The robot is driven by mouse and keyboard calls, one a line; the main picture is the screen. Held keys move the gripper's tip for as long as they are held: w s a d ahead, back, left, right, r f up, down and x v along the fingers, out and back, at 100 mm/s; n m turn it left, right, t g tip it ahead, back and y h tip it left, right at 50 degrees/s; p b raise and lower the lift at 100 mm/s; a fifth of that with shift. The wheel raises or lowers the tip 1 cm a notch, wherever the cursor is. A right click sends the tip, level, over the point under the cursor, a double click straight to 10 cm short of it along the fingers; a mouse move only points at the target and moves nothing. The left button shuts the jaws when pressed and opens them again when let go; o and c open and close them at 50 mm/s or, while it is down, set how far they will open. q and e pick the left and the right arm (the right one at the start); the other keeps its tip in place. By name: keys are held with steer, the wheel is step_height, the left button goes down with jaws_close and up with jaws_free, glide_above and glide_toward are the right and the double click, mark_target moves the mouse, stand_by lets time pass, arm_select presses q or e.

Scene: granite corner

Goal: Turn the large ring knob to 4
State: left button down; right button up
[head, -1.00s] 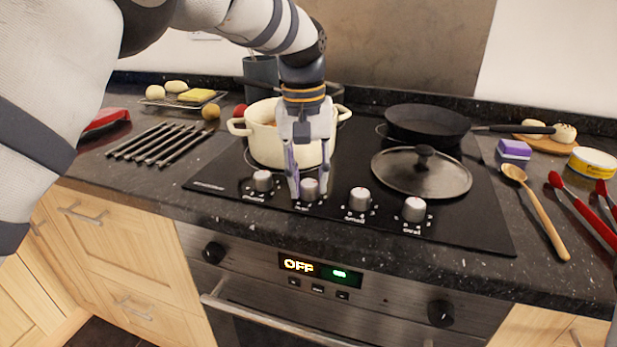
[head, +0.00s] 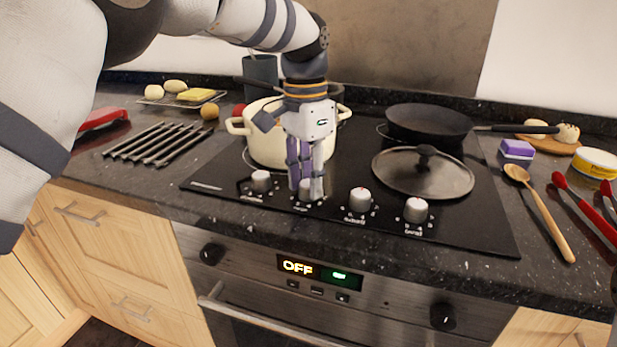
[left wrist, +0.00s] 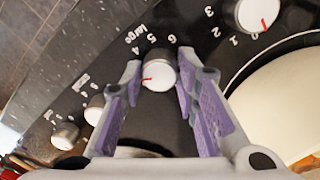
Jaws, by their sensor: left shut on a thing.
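The large ring knob (left wrist: 158,74) is a pale metal knob with a red mark, second from the left in the row of hob knobs. In the left wrist view, "large" and the numbers 4, 5 and 6 show beside it. The red mark points left in that picture, towards the left finger; the numeral it faces cannot be read. My left gripper (head: 307,190) points down and is shut on this knob, with one purple-padded finger on each side. In the head view the fingers hide most of the knob. My right gripper is not in view.
A cream pot (head: 262,150) stands close behind the gripper. Other knobs (head: 261,180) (head: 359,199) (head: 416,209) flank it. A glass lid (head: 410,178) and a black pan (head: 428,120) are to the right. The oven display (head: 318,270) reads OFF.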

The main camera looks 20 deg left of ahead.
arm_select(q)
steer(key=m, duration=0.4)
steer(key=shift+m, duration=2.1)
steer(key=c, duration=1.2)
jaws_free()
